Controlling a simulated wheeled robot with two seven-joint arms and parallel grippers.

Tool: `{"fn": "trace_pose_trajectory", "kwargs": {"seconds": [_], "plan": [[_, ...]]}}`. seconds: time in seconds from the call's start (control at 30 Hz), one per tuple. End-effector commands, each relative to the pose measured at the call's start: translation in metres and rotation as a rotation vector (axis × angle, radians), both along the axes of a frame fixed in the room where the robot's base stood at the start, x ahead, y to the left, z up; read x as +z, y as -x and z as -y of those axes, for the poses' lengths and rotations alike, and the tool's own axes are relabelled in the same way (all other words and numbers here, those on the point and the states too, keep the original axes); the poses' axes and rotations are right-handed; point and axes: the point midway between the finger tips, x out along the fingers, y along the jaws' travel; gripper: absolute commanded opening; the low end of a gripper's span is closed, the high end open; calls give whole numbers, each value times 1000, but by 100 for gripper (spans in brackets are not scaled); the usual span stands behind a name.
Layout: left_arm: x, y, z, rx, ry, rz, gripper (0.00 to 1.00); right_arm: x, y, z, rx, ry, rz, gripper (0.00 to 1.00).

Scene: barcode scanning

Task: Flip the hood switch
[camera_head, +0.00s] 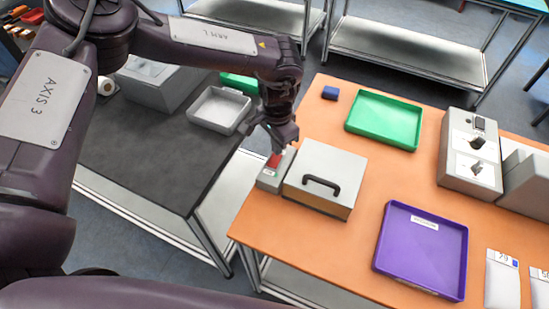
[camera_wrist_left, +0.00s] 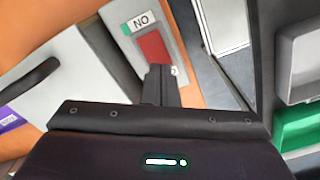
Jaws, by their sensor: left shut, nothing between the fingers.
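The hood (camera_head: 323,174) is a light grey box with a black handle on its top, on the orange table. Its switch box (camera_head: 268,178) stands directly to its left, with a red rocker switch (camera_head: 274,160) on top. In the left wrist view the red rocker (camera_wrist_left: 153,49) shows beside a white label reading ON with a green mark. My left gripper (camera_head: 281,147) is shut and empty, pointing down at the red switch. In the wrist view its fingertips (camera_wrist_left: 160,70) overlap the lower part of the rocker; I cannot tell whether they touch it. My right gripper is not in view.
A green tray (camera_head: 420,123), a blue block (camera_head: 330,93) and a purple tray (camera_head: 378,250) lie on the orange table (camera_head: 290,240). Grey machines (camera_head: 445,160) stand at the right. A dark table (camera_head: 150,150) with a grey tray (camera_head: 200,121) is at left.

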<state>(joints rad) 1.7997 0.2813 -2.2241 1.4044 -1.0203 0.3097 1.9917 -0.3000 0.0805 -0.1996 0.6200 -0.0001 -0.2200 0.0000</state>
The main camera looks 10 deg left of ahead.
Motion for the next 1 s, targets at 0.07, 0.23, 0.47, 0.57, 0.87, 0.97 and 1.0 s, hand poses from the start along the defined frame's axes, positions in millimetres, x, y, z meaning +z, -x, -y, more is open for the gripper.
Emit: {"fn": "trace_pose_trajectory", "kwargs": {"seconds": [0.07, 0.23, 0.47, 0.57, 0.87, 0.97, 1.0], "plan": [[0, 0, 0, 0, 0, 0, 0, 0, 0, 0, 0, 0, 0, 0], [-2, 0, 0, 0, 0, 0, 0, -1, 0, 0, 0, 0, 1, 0], [-6, 0, 0, 1, 0, -1, 0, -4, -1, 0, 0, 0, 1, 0], [-7, 0, 0, 1, 0, -1, 0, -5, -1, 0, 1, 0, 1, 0], [-12, 0, 0, 0, 1, -1, 0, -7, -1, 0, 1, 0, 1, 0], [-13, 0, 0, 0, 0, 0, 0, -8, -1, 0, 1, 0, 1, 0], [-14, 0, 0, 0, 0, 0, 0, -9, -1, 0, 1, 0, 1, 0]]}}
